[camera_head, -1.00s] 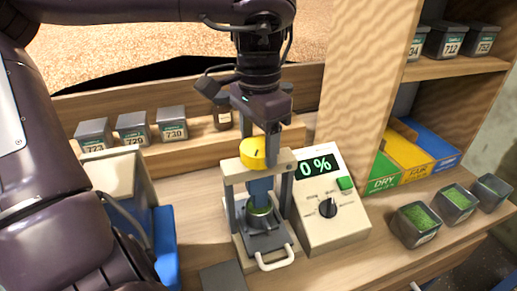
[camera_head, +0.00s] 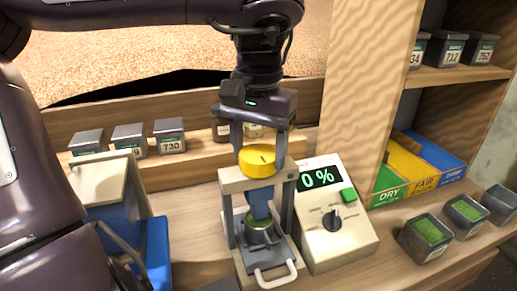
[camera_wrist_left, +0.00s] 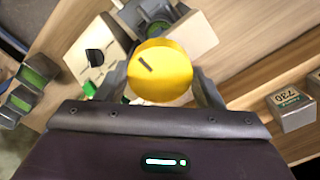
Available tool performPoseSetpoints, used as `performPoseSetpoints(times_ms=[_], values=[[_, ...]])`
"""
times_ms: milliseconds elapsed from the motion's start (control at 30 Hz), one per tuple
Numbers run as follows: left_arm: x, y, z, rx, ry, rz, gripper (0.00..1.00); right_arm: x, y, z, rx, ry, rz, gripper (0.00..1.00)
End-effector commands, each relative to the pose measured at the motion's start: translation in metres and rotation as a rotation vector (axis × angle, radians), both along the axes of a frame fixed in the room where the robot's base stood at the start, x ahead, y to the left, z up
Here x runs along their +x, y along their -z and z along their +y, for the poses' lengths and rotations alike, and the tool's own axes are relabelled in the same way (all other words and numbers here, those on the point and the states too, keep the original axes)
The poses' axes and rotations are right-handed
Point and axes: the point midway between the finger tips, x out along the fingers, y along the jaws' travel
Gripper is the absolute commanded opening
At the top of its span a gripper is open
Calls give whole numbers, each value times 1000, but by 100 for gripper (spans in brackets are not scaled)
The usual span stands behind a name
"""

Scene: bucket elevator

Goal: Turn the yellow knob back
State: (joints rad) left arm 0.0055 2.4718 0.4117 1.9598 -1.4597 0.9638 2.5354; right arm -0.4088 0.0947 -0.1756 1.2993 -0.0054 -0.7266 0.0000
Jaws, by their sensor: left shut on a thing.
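The yellow knob (camera_head: 262,160) sits on top of a beige press frame (camera_head: 233,180) with a blue plunger (camera_head: 261,203) below it. Under the plunger is a cup with green contents. My left gripper (camera_head: 262,152) comes down from above, with one finger on each side of the knob, shut on it. In the left wrist view the knob (camera_wrist_left: 160,71) fills the space between the fingers, and its dark mark is slanted. My right gripper is not in view.
A meter (camera_head: 336,215) reading 0 % with a green button and black dial stands right of the press. Labelled boxes (camera_head: 129,139) line the back ledge. Trays marked DRY and FAIR (camera_head: 427,174) and open boxes of green grains (camera_head: 426,238) are at the right.

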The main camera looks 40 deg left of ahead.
Motion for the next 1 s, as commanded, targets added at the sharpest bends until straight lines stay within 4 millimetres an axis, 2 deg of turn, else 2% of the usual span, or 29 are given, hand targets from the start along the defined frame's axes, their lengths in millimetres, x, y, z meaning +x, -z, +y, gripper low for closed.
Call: performPoseSetpoints(times_ms=[333, 367, 533, 833, 900, 1000], values=[[1, -1, 0, 0, -8, -3, 38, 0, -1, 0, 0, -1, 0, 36], [1, -1, 0, 0, -8, -3, 62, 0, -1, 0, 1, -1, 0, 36], [0, -1, 0, 1, -6, -2, 83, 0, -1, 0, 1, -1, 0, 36], [0, -2, 0, 1, -5, -1, 83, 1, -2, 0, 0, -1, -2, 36], [0, -8, 0, 3, -6, -1, 83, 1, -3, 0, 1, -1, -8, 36], [0, -22, 1, 5, -7, -2, 83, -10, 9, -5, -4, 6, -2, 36]])
